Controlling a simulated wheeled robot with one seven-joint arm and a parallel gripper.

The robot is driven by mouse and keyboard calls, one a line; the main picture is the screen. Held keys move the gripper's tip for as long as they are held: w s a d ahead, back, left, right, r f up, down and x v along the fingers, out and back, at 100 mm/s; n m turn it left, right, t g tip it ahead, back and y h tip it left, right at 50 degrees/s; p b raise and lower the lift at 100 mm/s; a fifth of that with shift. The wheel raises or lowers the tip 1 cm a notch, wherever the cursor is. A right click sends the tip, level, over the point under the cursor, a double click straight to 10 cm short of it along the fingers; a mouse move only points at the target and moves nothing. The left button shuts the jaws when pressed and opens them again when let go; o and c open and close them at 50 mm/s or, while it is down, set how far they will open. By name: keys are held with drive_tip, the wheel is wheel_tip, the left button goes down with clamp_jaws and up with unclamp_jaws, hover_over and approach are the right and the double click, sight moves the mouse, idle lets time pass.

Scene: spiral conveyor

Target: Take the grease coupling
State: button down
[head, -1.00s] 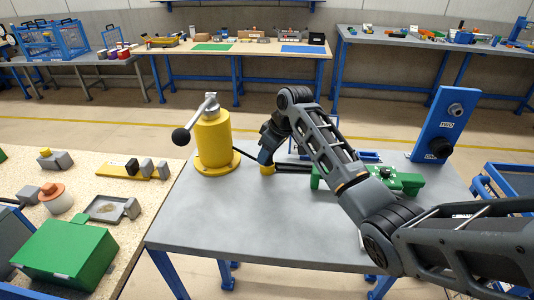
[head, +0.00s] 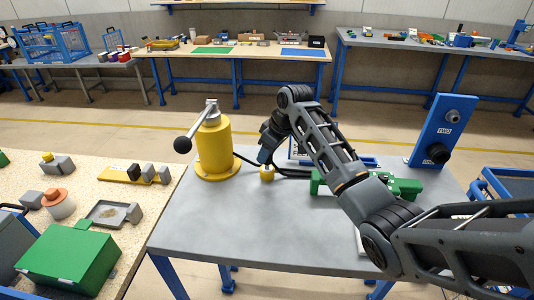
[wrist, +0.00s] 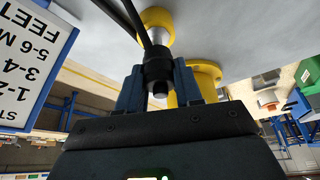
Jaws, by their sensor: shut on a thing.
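My gripper (head: 266,157) is shut on the black grease coupling (wrist: 158,70), which sits between its blue fingers in the wrist view. A black hose (wrist: 137,20) runs from the coupling. Just beyond the coupling is a small yellow post (head: 267,174) on the grey table, with a pale tip in the wrist view (wrist: 157,18). In the head view my gripper is just above this post; I cannot tell whether the coupling still touches it. The yellow grease pump (head: 214,150), with a lever and black knob, stands left of my gripper.
A green fixture (head: 402,188) and a blue upright panel (head: 440,132) marked TWO stand right on the grey table (head: 210,225). A white sign (wrist: 35,65) is close beside my gripper in the wrist view. The table's front left is clear.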

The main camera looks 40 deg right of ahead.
drive_tip(key=shift+r, duration=0.2)
drive_tip(key=shift+r, duration=2)
